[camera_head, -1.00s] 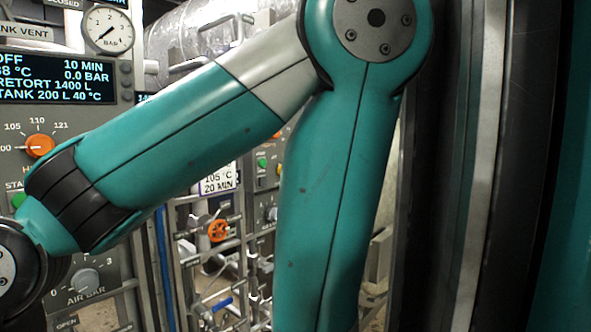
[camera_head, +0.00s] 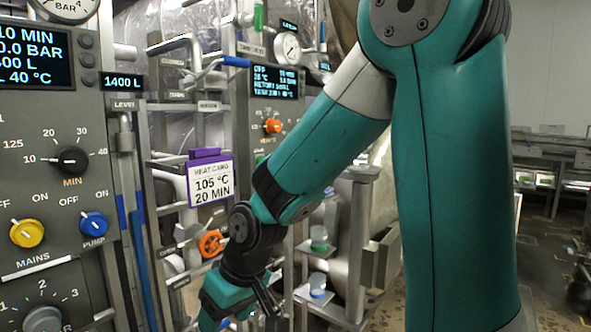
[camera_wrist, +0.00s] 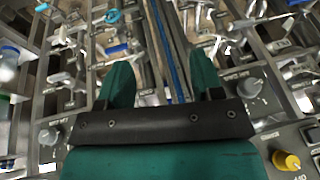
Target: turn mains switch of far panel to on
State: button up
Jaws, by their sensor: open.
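The far panel (camera_head: 275,88) stands back in the middle of the head view, with a lit display and an orange knob (camera_head: 272,125). My arm covers its lower part, and I cannot make out its mains switch. On the nearer panel (camera_head: 50,120) at the left, a yellow knob (camera_head: 27,233) is labelled MAINS, beside a blue PUMP knob (camera_head: 93,224). My gripper is low in the head view, partly cut off by the bottom edge. In the wrist view my gripper (camera_wrist: 162,88) is open with nothing between its fingers. A yellow knob (camera_wrist: 287,160) shows there at lower right.
Small shelves (camera_head: 320,292) with jars stand right of my gripper. Floor (camera_head: 550,270) shows at the right.

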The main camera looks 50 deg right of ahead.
jog(key=w+d+r+m+t+y, duration=0.1)
jog(key=w+d+r+t, duration=0.25)
jog(key=w+d, duration=0.5)
jog(key=w+d+r+m+t, duration=0.15)
jog(key=w+d+t, duration=0.3)
jog(key=d, duration=0.75)
jog(key=s+d+r+t, duration=0.2)
jog(key=d+r, duration=0.2)
jog(key=d, duration=0.3)
jog(key=s+d+r+t+h, duration=0.1)
jog(key=s+d+r+t, duration=0.15)
jog(key=d, duration=0.35)
jog(key=s+d+r+t, duration=0.2)
jog(key=s+d+r, duration=0.15)
jog(key=d, duration=0.35)
jog(key=shift+m, duration=0.25)
jog(key=shift+w+a+r+p, duration=0.1)
jog(key=shift+w+a+p, duration=0.15)
jog(key=shift+w+p, duration=1.95)
jog(key=shift+w+a+p, duration=0.2)
jog(key=shift+w+p, duration=0.45)
jog(key=shift+w, duration=3.1)
jog(key=shift+w+a+r+p, duration=0.1)
jog(key=shift+w+a+p, duration=0.15)
jog(key=shift+w+p, duration=1.95)
jog(key=shift+w+b, duration=0.75)
jog(key=c, duration=0.9)
